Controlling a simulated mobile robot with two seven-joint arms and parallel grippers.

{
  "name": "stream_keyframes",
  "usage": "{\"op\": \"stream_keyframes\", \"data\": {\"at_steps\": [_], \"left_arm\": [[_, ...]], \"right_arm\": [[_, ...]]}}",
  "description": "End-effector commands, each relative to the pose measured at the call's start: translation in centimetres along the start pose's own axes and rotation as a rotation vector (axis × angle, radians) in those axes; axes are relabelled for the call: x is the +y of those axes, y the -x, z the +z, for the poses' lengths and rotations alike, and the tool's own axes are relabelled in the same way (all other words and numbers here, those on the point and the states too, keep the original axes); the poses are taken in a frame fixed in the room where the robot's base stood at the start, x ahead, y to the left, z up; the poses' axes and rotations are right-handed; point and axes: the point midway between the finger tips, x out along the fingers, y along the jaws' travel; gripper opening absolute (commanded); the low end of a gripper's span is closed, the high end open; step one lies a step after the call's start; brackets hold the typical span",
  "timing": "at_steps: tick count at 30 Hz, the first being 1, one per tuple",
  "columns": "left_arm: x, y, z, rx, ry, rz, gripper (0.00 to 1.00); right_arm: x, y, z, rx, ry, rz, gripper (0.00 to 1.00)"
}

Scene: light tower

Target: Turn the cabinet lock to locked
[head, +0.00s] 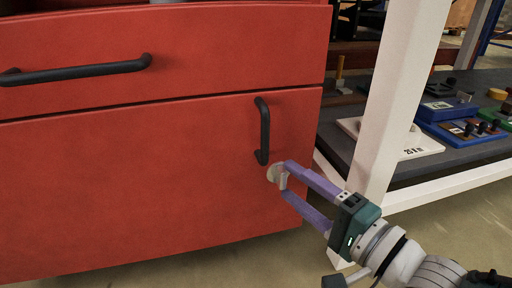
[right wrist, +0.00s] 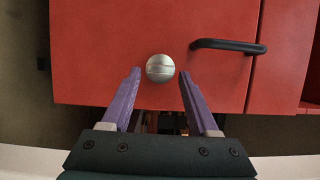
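The cabinet lock (head: 272,173) is a small round silver-grey knob on the lower red door (head: 150,190), just below the door's upright black handle (head: 263,130). In the right wrist view the lock (right wrist: 160,68) shows as a metal disc with a ridge running across it. My right gripper (head: 286,179) is open, its purple fingers pointing at the lock. In the right wrist view its fingertips (right wrist: 159,75) are on either side of the lock, with gaps on both sides. Whether the lock reads locked cannot be told. My left gripper is not in view.
A red drawer with a horizontal black handle (head: 75,71) is above the door. A white post (head: 395,95) and a dark shelf (head: 465,150) with a white plate (head: 415,145) and blue devices (head: 470,130) stand to the right. Bare floor shows below.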

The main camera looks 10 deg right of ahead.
Motion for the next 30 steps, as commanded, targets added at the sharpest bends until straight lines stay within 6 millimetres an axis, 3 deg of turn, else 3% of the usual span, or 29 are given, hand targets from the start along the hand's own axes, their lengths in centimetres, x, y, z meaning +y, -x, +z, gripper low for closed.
{"op": "stream_keyframes", "data": {"at_steps": [3,13,24,30], "left_arm": [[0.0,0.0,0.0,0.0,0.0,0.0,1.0],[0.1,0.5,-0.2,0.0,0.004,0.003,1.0],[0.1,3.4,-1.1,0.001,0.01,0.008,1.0],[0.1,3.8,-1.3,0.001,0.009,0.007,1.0]], "right_arm": [[0.0,0.0,0.0,0.0,0.001,0.0,0.75],[-0.2,0.6,0.0,0.0,0.002,0.001,0.75],[-0.2,7.6,0.0,0.0,0.001,0.005,0.75],[-0.1,9.7,0.0,0.0,0.001,0.001,0.75]]}}
